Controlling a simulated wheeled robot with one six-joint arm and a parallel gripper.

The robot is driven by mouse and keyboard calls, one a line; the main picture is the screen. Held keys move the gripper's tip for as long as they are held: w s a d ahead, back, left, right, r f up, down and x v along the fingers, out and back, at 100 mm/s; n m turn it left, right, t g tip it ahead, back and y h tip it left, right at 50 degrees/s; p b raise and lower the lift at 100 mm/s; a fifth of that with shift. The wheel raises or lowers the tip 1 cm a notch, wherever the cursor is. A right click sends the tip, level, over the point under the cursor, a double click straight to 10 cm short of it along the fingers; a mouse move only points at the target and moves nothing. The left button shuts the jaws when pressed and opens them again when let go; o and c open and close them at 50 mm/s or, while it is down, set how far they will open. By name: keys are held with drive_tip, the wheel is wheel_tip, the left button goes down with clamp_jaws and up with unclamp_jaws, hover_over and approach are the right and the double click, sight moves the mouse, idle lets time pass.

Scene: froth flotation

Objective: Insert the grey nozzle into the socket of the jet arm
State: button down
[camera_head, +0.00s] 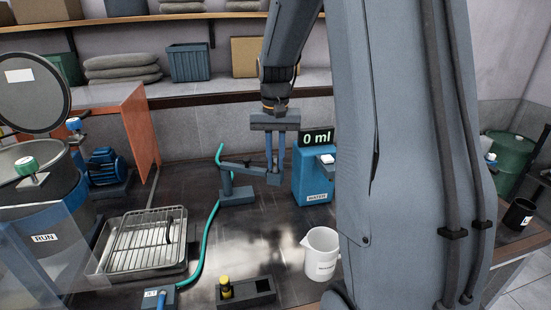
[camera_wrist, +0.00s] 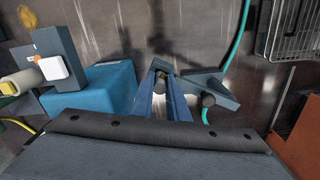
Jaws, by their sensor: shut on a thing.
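The jet arm (camera_head: 238,193) stands on the dark bench as a blue-grey base and post with a thin bar reaching right to a small block, its socket end (camera_head: 273,179). My gripper (camera_head: 274,166) points straight down, its two blue fingers at that end. In the wrist view, my fingers (camera_wrist: 164,92) run close together to the jet arm (camera_wrist: 212,84). The grey nozzle is mostly hidden between the fingertips. I cannot tell whether it is in the socket or just above it.
The blue water box (camera_head: 313,181) with a "0 ml" display stands close to the right of my gripper. A green hose (camera_head: 210,230) runs left of the jet arm. A white beaker (camera_head: 321,250), a dark tray (camera_head: 246,292) and a wire-rack pan (camera_head: 143,245) are nearer.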

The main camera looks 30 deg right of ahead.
drive_tip(key=c, duration=1.6)
unclamp_jaws()
drive_tip(key=shift+c, duration=0.2)
drive_tip(key=shift+r, duration=0.15)
wheel_tip(320, 180, up, 8)
drive_tip(key=shift+f+b, duration=0.25)
drive_tip(key=shift+b, duration=0.9)
drive_tip(key=s+a+f+n, duration=0.2)
drive_tip(key=s+a+f, duration=0.3)
drive_tip(key=f, duration=0.1)
drive_tip(key=s+a+f+n+t+b, duration=0.1)
drive_tip(key=s+a+f+n, duration=0.1)
drive_tip(key=s+a+f, duration=0.3)
drive_tip(key=s+a+f+n+b, duration=0.1)
drive_tip(key=s+a+f+n, duration=0.1)
drive_tip(key=s+a+f, duration=0.3)
drive_tip(key=shift+f, duration=0.9)
